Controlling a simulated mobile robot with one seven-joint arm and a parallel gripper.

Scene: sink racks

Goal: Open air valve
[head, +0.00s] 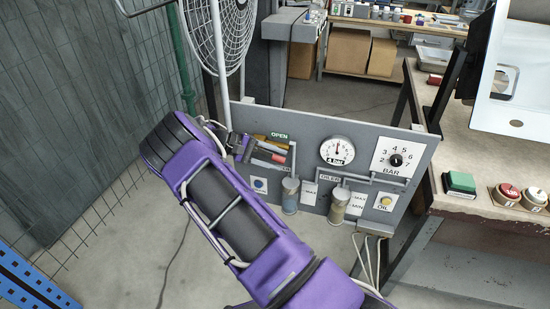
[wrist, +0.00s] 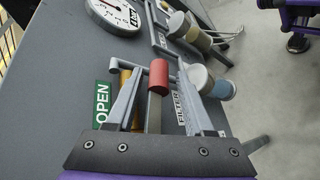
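The air valve's lever has a red grip (wrist: 158,75) on a grey stem, seen in the wrist view. In the head view the red grip (head: 279,158) shows beside my fingers. A green OPEN sign (wrist: 102,103) is left of it in the wrist view; the sign (head: 279,136) is above it in the head view. An orange-yellow part (wrist: 126,88) lies behind my left finger. My gripper (wrist: 157,72) is open, with one finger on each side of the lever and visible gaps. In the head view my gripper (head: 270,153) is at the panel; the valve body is mostly hidden.
The grey panel (head: 345,128) carries a round gauge (head: 337,151), a BAR dial (head: 396,160), pipes and two bowls, the filter (head: 290,195) and oiler (head: 339,204). A fan (head: 222,35) stands behind left. A workbench (head: 450,203) with buttons is right.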

